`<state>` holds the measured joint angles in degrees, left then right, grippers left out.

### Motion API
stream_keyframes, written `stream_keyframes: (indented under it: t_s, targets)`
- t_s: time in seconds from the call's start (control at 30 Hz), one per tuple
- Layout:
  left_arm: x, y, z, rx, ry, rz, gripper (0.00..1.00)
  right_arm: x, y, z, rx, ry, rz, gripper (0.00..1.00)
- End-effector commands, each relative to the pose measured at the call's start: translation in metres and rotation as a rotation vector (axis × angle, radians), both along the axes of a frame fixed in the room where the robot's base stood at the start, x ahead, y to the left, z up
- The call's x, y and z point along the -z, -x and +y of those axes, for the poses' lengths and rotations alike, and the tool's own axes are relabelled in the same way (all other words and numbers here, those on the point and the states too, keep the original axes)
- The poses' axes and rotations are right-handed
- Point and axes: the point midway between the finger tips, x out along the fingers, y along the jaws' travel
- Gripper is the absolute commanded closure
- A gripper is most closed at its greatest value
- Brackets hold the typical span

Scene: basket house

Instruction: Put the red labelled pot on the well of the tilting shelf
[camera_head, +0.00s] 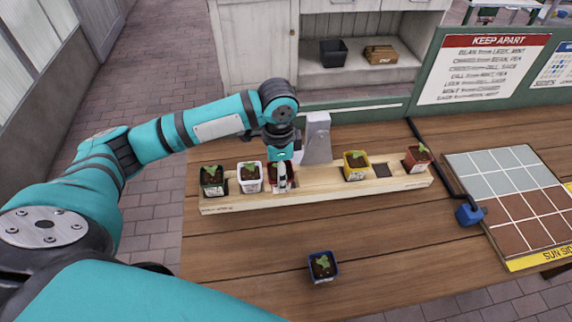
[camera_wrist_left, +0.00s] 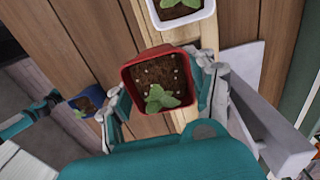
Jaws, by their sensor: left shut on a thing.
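The red pot (camera_wrist_left: 128,84) with a small green seedling is between the fingers of my left gripper (camera_wrist_left: 163,100) in the left wrist view. In the head view my left gripper (camera_head: 283,176) covers most of the red pot (camera_head: 271,170). It is over the left half of the long wooden tilting shelf (camera_head: 320,195), right beside a white pot (camera_head: 250,185). I cannot tell whether its base rests in a well. A bare dark square well (camera_head: 382,170) shows right of the yellow pot (camera_head: 356,174). My right gripper is not in view.
A dark green pot (camera_head: 212,188) stands at the shelf's left end, a terracotta pot (camera_head: 417,165) at its right end. A grey upright (camera_head: 317,140) stands behind the shelf's middle. A blue pot (camera_head: 323,273) sits on the front table. A gridded board (camera_head: 510,190) lies right.

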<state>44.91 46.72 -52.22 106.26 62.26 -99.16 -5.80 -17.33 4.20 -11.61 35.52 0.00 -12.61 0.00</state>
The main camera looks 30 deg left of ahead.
Motion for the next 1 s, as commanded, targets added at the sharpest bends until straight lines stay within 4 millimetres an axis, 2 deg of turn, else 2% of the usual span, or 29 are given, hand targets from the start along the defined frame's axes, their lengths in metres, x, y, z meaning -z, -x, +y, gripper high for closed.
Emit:
stream_keyframes:
  t_s: [0.03, 0.1, 0.3, 0.6, 0.97, 1.0]
  targets:
    - [-0.003, -0.013, 0.001, -0.004, 0.001, -0.002, 0.97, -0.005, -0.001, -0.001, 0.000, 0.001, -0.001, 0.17]
    - [0.000, -0.026, 0.003, -0.003, 0.000, -0.001, 0.97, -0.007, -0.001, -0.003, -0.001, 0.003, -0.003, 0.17]
    - [0.003, -0.044, 0.007, 0.000, 0.000, -0.001, 0.97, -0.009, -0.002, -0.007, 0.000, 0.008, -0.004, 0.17]
    - [0.036, -0.044, 0.007, 0.001, -0.001, 0.001, 0.97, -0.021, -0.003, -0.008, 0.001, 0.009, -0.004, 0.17]
    - [0.040, -0.045, 0.007, 0.001, 0.000, -0.002, 0.97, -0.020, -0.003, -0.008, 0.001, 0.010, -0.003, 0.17]
    - [0.042, -0.044, 0.007, 0.001, -0.001, 0.000, 0.42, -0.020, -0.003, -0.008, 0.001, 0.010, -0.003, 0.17]
